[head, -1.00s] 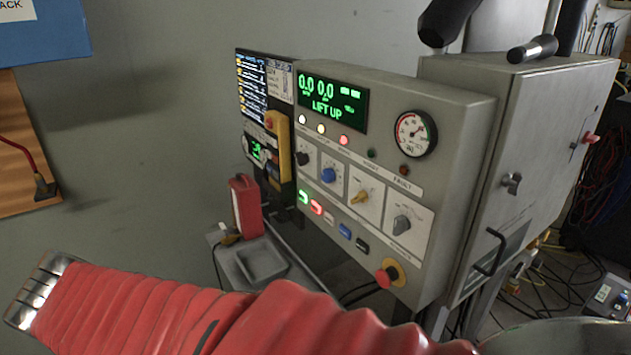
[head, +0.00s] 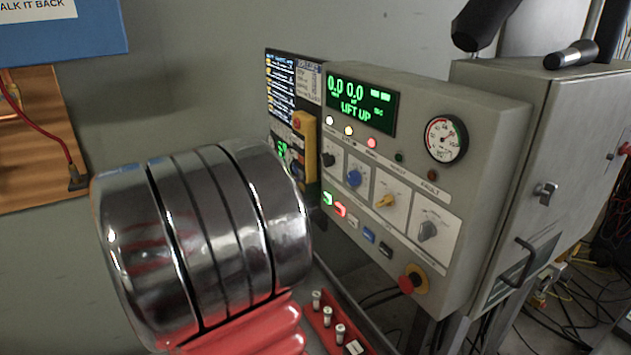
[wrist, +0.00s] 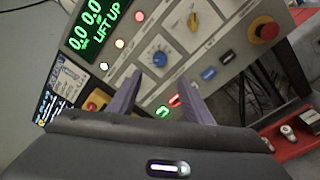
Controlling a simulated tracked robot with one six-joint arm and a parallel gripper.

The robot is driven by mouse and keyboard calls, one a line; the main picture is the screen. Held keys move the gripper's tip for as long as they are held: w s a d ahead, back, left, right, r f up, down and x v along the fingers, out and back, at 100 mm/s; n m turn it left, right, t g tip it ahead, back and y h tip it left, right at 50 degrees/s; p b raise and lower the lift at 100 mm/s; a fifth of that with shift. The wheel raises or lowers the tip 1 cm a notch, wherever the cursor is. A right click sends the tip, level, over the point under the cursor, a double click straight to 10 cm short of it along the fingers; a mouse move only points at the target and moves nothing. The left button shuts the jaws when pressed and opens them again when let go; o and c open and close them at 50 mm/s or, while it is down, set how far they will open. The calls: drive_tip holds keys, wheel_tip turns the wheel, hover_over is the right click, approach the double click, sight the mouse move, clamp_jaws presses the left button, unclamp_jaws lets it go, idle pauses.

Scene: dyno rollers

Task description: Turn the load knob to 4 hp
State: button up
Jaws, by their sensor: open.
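The grey control panel (head: 470,120) carries a row of knobs: black (head: 328,160), blue (head: 353,178), yellow (head: 385,201) and grey (head: 427,231). Their labels are too small to read, so I cannot tell which is the load knob. In the wrist view, the blue knob (wrist: 158,58) lies just beyond my gripper (wrist: 160,79), with the yellow knob (wrist: 193,20) farther up. My gripper is open and empty, its two dark fingers pointing at the panel. The black knob is not clear there.
A green display (head: 348,103) reads LIFT UP. Lit buttons (head: 340,210) sit below the knobs, with a red emergency stop (head: 410,280) at the lower right. A red tray (head: 322,325) with small pale fittings lies below. A grey cabinet (head: 585,130) stands right.

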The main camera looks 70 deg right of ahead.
sight(351, 180)
drive_tip(key=shift+d, duration=0.1)
idle(0.3)
drive_tip(key=shift+x, duration=6.85)
drive_tip(key=c, duration=1.1)
